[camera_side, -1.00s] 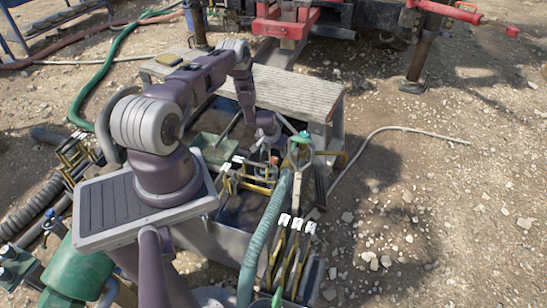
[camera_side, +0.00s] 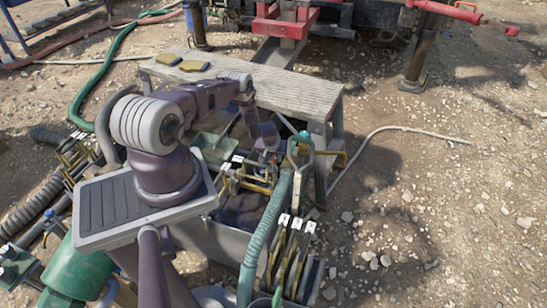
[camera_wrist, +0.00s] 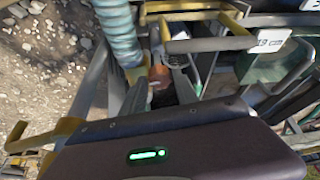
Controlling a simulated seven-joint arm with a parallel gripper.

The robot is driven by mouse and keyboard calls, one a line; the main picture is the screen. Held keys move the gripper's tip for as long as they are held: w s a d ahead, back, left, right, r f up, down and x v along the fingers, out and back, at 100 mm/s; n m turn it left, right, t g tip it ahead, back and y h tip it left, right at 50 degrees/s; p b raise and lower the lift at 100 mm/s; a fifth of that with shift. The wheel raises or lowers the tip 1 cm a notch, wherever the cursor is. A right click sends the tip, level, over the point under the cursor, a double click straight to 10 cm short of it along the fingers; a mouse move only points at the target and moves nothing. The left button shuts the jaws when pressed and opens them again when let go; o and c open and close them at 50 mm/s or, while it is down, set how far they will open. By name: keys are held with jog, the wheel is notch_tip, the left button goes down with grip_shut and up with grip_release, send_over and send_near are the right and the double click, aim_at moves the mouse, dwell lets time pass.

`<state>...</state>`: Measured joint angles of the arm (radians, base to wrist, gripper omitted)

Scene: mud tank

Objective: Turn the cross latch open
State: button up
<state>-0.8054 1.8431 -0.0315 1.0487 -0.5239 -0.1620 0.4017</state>
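My gripper (camera_wrist: 160,92) points down among the bars below the wrist camera; its dark purple body fills the bottom of the wrist view. Grey and dark finger-like parts show beyond its edge, and I cannot tell whether they are closed on anything. A small reddish-brown piece (camera_wrist: 160,76) shows between or just beyond them; I cannot tell whether it is the cross latch. In the side view my wrist (camera_side: 267,140) is low over the tank, and the fingertips are hidden behind frames. No cross-shaped latch is clearly identifiable in either view.
A ribbed teal hose (camera_side: 266,228) rises along the tank, close by in the wrist view (camera_wrist: 118,32). Yellow bars (camera_wrist: 210,43) and white-tagged handles (camera_side: 297,224) crowd the area. A slatted bench (camera_side: 285,88) holds two yellow pads (camera_side: 194,66). Gravel at the right is open.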

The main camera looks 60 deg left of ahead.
grip_shut()
jog(key=shift+s+m+t+h, duration=0.1)
jog(key=shift+m+t+h, duration=0.2)
jog(key=shift+m, duration=0.8)
jog(key=o, duration=0.5)
grip_release()
jog(key=v, duration=0.7)
